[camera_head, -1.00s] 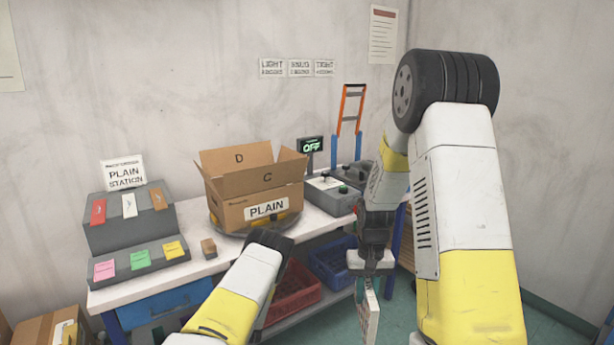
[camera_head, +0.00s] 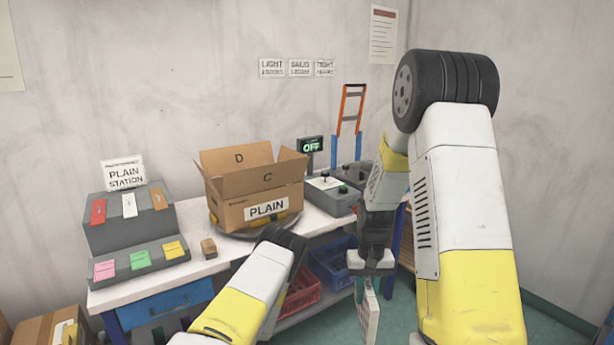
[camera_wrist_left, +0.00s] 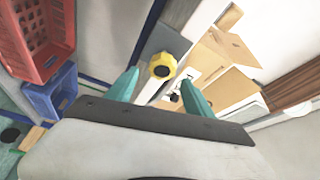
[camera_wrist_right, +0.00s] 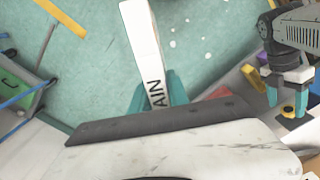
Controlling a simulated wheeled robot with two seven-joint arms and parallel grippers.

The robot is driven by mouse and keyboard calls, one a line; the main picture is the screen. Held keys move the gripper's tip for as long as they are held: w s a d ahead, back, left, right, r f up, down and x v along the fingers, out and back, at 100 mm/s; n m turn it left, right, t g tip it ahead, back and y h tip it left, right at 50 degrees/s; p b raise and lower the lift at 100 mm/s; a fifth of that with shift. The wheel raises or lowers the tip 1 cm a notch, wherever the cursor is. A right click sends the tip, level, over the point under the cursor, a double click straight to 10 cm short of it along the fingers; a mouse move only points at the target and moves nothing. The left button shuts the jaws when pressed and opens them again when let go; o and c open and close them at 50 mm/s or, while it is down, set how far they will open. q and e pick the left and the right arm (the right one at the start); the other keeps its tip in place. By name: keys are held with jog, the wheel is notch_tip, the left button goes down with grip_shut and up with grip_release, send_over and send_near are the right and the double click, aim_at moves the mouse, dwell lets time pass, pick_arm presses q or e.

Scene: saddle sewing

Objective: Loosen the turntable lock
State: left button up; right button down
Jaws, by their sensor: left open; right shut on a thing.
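A yellow knob (camera_wrist_left: 162,66), which looks like the turntable lock, sits on a grey plate at the bench edge in the left wrist view. My left gripper (camera_wrist_left: 158,86) is open, with its teal fingers to either side of the knob's line and the knob just beyond. I cannot tell if they touch. The knob (camera_wrist_right: 288,110) also shows by the left fingers in the right wrist view. The turntable (camera_head: 283,228) carries an open carton (camera_head: 232,212) labelled PLAIN.
The bench (camera_head: 150,280) also holds colour-tagged grey stands (camera_head: 125,225), a small brown block (camera_head: 208,247) and a grey control box (camera_head: 335,197) with an OFF display (camera_head: 311,145). A red bin (camera_head: 303,290) and a blue bin (camera_head: 335,262) are below.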

pick_arm(q)
jog(key=shift+r+m+g+y, duration=0.1)
jog(key=shift+m+g+y, duration=0.3)
jog(key=shift+m+g, duration=1.4)
jog(key=shift+f+m+g+y, duration=0.1)
jog(key=shift+m+g+y, duration=0.35)
jog(key=shift+m, duration=2.6)
jog(key=shift+r+m+g+y, duration=0.1)
jog(key=shift+m+g+y, duration=0.25)
jog(key=shift+m+g, duration=1.45)
jog(key=shift+m+t, duration=0.65)
